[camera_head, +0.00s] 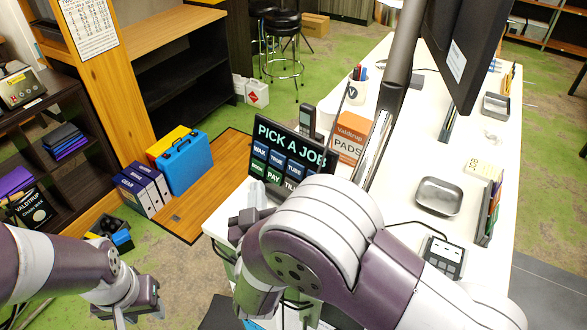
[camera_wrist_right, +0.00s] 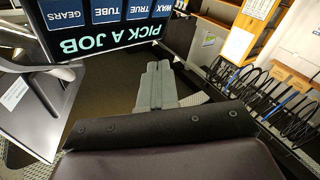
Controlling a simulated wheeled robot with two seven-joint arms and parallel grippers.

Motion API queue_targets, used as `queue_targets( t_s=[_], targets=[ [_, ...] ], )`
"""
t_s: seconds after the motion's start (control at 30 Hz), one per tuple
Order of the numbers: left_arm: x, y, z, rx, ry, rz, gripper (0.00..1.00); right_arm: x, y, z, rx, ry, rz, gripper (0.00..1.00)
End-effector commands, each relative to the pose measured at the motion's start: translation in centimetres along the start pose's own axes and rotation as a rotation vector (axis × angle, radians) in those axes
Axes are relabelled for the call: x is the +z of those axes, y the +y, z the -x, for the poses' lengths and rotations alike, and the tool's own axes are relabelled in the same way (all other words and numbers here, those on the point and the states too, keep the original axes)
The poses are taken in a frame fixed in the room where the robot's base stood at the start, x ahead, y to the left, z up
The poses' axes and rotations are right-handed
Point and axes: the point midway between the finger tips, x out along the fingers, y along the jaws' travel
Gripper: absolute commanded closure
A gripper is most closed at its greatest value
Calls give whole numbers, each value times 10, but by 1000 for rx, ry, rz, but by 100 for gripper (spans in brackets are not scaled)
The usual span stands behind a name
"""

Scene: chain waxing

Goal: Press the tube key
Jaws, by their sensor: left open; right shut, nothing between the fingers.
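A dark screen headed PICK A JOB (camera_head: 290,143) stands at the near left end of the white counter. Its tube key (camera_head: 294,165) is a blue tile in the upper row, right of TRUE. In the right wrist view the screen is upside down, with the tube key (camera_wrist_right: 104,13) between GEARS and TRUE. My right gripper (camera_wrist_right: 158,67) is shut and empty, its grey fingertips apart from the key in the picture. In the head view my right arm covers the screen's lower right part. My left gripper (camera_head: 140,308) is open and empty at the lower left, far from the screen.
A Valdtrup pads box (camera_head: 349,137) and a pen cup (camera_head: 357,88) stand behind the screen. A metal tray (camera_head: 438,196) and a card reader (camera_head: 443,254) lie on the counter (camera_head: 405,150). A large dark monitor (camera_head: 468,45) rises at the upper right. A blue case (camera_head: 185,163) and binders stand left.

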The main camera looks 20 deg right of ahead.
Motion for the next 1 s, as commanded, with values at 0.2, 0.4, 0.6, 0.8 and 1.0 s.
queue_targets(
  t_s=[0.2,0.4,0.6,0.8,1.0],
  targets=[
    [0,0,-5,0,0,0,57,8,7,-9,3,-2,0,100],
    [1,0,-12,0,0,0,57,24,22,-30,4,-3,-1,100],
    [2,0,-20,0,0,0,57,38,35,-48,1,-2,-1,100],
    [3,0,-24,0,0,0,57,44,43,-59,0,-1,-1,100],
    [3,0,-25,0,0,0,57,45,45,-62,-1,-1,-1,100]
  ],
)
